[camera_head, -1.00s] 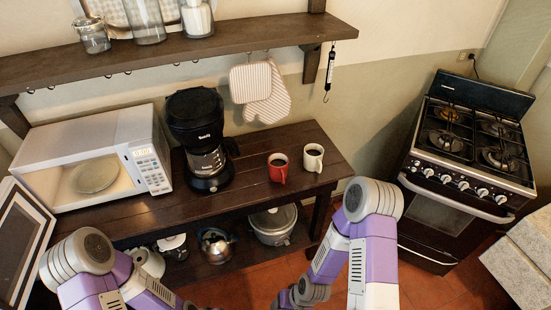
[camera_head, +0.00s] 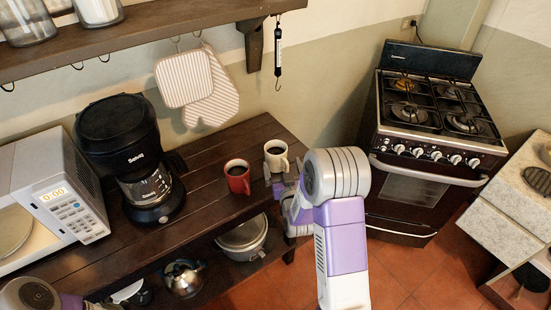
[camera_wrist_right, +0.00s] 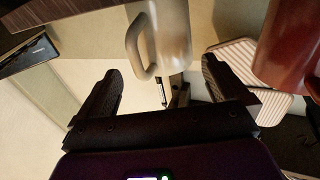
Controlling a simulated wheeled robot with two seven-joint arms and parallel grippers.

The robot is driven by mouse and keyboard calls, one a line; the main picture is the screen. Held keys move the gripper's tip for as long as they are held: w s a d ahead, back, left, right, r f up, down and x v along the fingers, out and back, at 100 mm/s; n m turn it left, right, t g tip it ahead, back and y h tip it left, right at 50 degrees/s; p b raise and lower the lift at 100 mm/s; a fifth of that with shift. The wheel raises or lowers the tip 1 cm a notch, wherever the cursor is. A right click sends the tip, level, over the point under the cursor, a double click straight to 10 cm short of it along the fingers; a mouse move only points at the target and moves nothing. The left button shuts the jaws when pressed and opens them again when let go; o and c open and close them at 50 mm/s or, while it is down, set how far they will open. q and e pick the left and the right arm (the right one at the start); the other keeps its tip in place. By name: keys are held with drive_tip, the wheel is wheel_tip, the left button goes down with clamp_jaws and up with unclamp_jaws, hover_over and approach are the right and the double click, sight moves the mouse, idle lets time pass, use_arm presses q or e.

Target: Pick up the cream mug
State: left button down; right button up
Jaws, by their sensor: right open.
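My right gripper (camera_head: 279,184) is at the counter's front edge, just in front of the cream mug. In the right wrist view its fingers (camera_wrist_right: 160,88) are spread apart and empty, with the mug and its handle ahead of the gap. I cannot tell whether they touch the mug. My left gripper is out of view.
A red mug (camera_head: 237,177) stands close to the left of the cream mug. A coffee maker (camera_head: 128,150) and a microwave (camera_head: 50,190) are farther left. Striped mitts (camera_head: 210,95) hang above the counter. A stove (camera_head: 430,140) stands to the right, past a floor gap.

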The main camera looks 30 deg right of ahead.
sight(278, 160)
drive_tip(key=x, duration=0.5)
drive_tip(key=shift+w+a+f, duration=0.25)
drive_tip(key=shift+w, duration=0.05)
drive_tip(key=shift+r, duration=0.1)
drive_tip(key=c, duration=1.4)
